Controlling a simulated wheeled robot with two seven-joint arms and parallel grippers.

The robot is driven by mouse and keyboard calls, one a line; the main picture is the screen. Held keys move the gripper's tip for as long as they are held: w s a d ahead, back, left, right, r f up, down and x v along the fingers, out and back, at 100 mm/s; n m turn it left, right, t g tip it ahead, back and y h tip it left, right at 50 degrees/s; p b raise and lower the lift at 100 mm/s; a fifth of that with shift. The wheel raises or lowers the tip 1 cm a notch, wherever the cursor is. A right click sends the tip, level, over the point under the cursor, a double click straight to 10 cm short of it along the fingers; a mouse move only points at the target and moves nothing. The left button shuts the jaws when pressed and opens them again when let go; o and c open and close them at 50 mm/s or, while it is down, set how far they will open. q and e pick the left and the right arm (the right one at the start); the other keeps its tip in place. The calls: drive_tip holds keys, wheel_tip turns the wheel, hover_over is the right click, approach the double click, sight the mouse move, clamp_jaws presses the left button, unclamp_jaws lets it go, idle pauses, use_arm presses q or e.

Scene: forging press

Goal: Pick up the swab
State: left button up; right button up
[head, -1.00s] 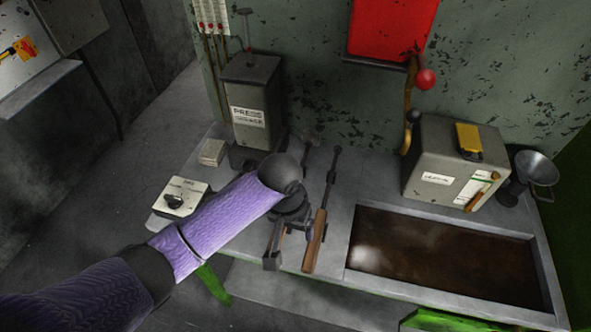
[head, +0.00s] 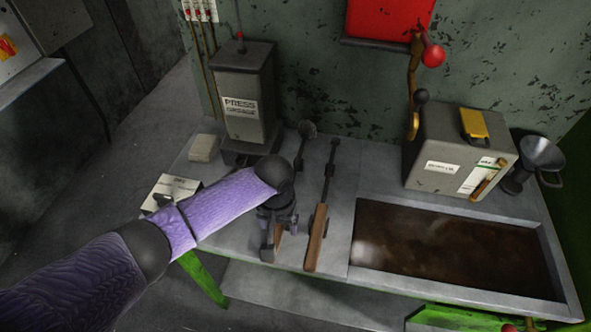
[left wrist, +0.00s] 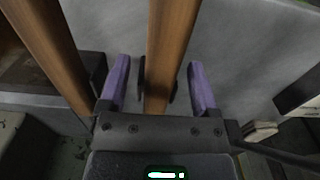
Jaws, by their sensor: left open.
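Two long tools with wooden handles lie side by side on the grey bench. The left one, with a rounded dark head, looks like the swab (head: 302,150), though I cannot be sure of its head. My left gripper (head: 272,240) is over its handle, pointing down and hiding part of it. In the left wrist view the wooden handle (left wrist: 170,50) runs between the open purple fingers of my left gripper (left wrist: 159,75), with a gap on each side. My right gripper is not in view.
The second tool (head: 316,240) lies close to the right. A sunken basin (head: 350,235) of brown liquid is right of it.

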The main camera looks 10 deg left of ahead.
use_arm(q)
clamp_jaws()
drive_tip(key=shift+r, duration=0.1)
wheel_tip(320, 180, up, 7)
drive_tip(key=p, duration=0.3)
drive_tip(key=shift+s, duration=0.15)
drive_tip(key=s+p, duration=0.4)
drive_tip(key=s, duration=1.5)
drive_tip(key=shift+s+a, duration=0.3)
drive_tip(key=shift+s, duration=0.05)
